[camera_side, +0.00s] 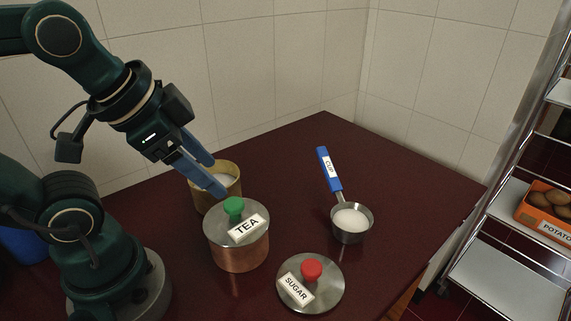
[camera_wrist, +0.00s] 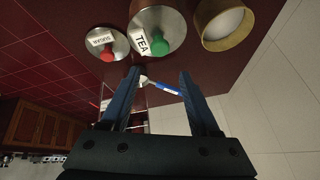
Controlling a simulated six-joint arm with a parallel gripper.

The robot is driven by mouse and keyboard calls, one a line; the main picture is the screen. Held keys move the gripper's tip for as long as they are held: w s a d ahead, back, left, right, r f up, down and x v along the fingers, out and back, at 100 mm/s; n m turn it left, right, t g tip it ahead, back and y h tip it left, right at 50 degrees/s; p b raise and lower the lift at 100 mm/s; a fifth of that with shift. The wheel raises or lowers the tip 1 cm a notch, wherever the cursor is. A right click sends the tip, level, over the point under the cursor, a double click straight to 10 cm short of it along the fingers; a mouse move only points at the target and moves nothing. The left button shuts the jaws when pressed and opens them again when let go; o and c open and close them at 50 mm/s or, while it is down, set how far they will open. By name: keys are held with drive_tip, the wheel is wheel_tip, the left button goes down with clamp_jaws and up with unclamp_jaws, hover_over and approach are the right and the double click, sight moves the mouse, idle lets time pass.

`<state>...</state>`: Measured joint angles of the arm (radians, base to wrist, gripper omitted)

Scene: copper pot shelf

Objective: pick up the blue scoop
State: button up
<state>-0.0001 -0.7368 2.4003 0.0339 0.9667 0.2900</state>
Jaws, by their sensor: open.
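The blue scoop (camera_side: 329,170) has a blue handle with a white "CUP" label and a metal bowl holding something white. It lies on the dark red table, right of the tea pot in the side view. In the wrist view the scoop (camera_wrist: 168,88) shows between the two fingers, but beyond them. My gripper (camera_side: 216,177) has blue fingers, open and empty. It hangs above the brass pot and the tea pot, well left of the scoop and not touching it. In the wrist view my gripper (camera_wrist: 159,74) shows its fingers spread apart.
A copper pot with a green-knobbed "TEA" lid (camera_side: 220,222) stands below my gripper. A brass pot (camera_side: 205,196) with white contents stands behind it. A red-knobbed "SUGAR" lid (camera_side: 328,290) is nearer the front. A metal shelf (camera_side: 500,285) with an orange potato crate (camera_side: 535,222) stands right.

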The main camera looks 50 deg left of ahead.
drive_tip(key=w+a+r+m, duration=0.1)
drive_tip(key=w+r+m, duration=0.4)
drive_tip(key=m+g+y, duration=0.3)
drive_tip(key=m, duration=1)
hover_over(334, 180)
drive_tip(key=a, duration=0.1)
wheel_tip(334, 180, down, 8)
drive_tip(key=shift+m+g+y, duration=0.4)
drive_tip(key=shift+m+g, duration=0.1)
drive_tip(key=f, duration=0.3)
drive_tip(key=d+f, duration=0.1)
drive_tip(key=f, duration=0.5)
drive_tip(key=shift+d, duration=0.2)
drive_tip(key=shift+a+f, duration=0.15)
drive_tip(key=shift+f, duration=0.6)
drive_tip(key=shift+x, duration=1.9)
clamp_jaws()
